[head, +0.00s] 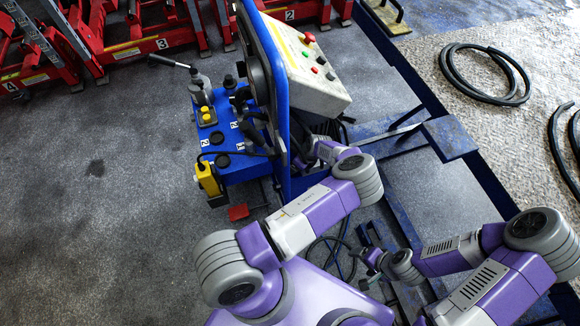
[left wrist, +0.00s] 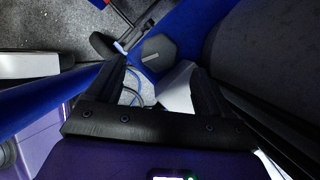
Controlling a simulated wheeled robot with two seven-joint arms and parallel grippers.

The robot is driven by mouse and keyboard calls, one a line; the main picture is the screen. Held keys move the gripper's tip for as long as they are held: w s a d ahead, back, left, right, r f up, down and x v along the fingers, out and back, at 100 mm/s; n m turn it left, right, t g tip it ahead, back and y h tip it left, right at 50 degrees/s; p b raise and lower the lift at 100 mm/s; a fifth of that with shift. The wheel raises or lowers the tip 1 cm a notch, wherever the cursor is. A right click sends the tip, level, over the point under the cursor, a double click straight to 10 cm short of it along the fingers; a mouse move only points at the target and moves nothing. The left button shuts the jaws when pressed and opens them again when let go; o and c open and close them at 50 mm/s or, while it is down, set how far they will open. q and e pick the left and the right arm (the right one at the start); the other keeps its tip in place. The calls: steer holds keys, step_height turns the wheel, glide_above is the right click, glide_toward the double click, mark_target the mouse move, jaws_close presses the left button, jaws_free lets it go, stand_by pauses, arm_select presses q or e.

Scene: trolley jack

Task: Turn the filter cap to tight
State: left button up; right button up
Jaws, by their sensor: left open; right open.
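A dark, many-sided cap (left wrist: 158,52), which looks like the filter cap, sits on a blue surface in the left wrist view. My left gripper (left wrist: 158,70) is open, and the cap shows beyond the gap between its fingertips, apart from them as far as I can tell. In the head view my left arm reaches to the blue frame, and its gripper is mostly hidden there. The blue tank unit (head: 242,168) carries several black caps; I cannot tell which one matches. My right gripper (head: 370,261) is open and empty, low in the head view, away from the unit.
A grey control box (head: 315,80) with coloured buttons is mounted on the blue frame (head: 284,110) beside the tank. A yellow box (head: 207,178) hangs on the tank's front. Red jack stands (head: 130,45) line the back. Black hoses (head: 487,75) lie at right. The left floor is clear.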

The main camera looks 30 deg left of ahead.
arm_select(q)
steer(key=b+x, duration=0.1)
steer(key=x, duration=0.4)
steer(key=shift+s+f, duration=0.1)
steer(key=shift+f, duration=0.05)
steer(key=c, duration=1)
steer(key=shift+m+p, duration=0.35)
steer(key=shift+m, duration=0.15)
steer(key=shift+c, duration=0.2)
steer(key=shift+m, duration=0.3)
steer(key=o, duration=1)
steer(key=shift+t, duration=0.3)
steer(key=shift+o, duration=0.2)
